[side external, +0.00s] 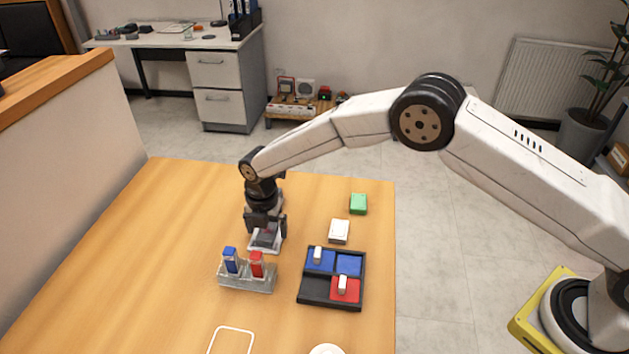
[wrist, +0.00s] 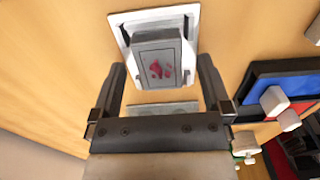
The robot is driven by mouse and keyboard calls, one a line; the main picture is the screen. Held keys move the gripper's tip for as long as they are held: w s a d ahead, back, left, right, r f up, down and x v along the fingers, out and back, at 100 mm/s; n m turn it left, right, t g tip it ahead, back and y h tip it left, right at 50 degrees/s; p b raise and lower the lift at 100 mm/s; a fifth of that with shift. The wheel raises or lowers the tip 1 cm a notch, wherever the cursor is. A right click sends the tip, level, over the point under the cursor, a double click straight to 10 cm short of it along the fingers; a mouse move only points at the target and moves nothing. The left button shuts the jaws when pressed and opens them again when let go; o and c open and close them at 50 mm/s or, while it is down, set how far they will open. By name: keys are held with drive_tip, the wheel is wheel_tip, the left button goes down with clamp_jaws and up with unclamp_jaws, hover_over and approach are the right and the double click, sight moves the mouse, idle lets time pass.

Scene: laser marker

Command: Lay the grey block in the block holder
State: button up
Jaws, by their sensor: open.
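The grey block (wrist: 158,65) has a pinkish-red mark on its face in the wrist view. It lies over the pale, square-framed block holder (wrist: 124,30), whose rim shows around its far side and sides. Whether the block is fully seated cannot be told. In the side view the block holder (side external: 253,248) is on the table under my gripper (side external: 266,228), with the dark-looking block (side external: 265,239) on it, partly hidden. In the wrist view my gripper (wrist: 161,88) is open, its fingers on either side of the block with gaps between.
A clear rack (side external: 248,284) with blue and red pieces stands just in front of the holder. To the right is a dark tray (side external: 317,302) with blue and red compartments and white-handled pieces. A white block (side external: 339,231) and green block (side external: 359,204) lie behind it. The left table is clear.

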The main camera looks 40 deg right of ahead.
drive_tip(key=shift+r, duration=3.95)
drive_tip(key=shift+s+d+r+m, duration=0.1)
drive_tip(key=shift+d+r+m, duration=0.05)
drive_tip(key=shift+d+m, duration=0.2)
drive_tip(key=s+d+r+m+t, duration=0.1)
drive_tip(key=s+d+r+m, duration=0.2)
drive_tip(key=s+d+m, duration=0.3)
drive_tip(key=s+d+r+m, duration=0.3)
drive_tip(key=s+d+m, duration=0.1)
drive_tip(key=d+m, duration=0.4)
drive_tip(key=s+d+m, duration=0.4)
drive_tip(key=s+m, duration=0.2)
drive_tip(key=s, duration=0.1)
drive_tip(key=s+d+m+t, duration=0.1)
drive_tip(key=s+d+m, duration=0.3)
drive_tip(key=s+m, duration=0.2)
drive_tip(key=shift+s+d+f+t, duration=0.2)
drive_tip(key=shift+s+t, duration=0.1)
drive_tip(key=shift+s, duration=0.9)
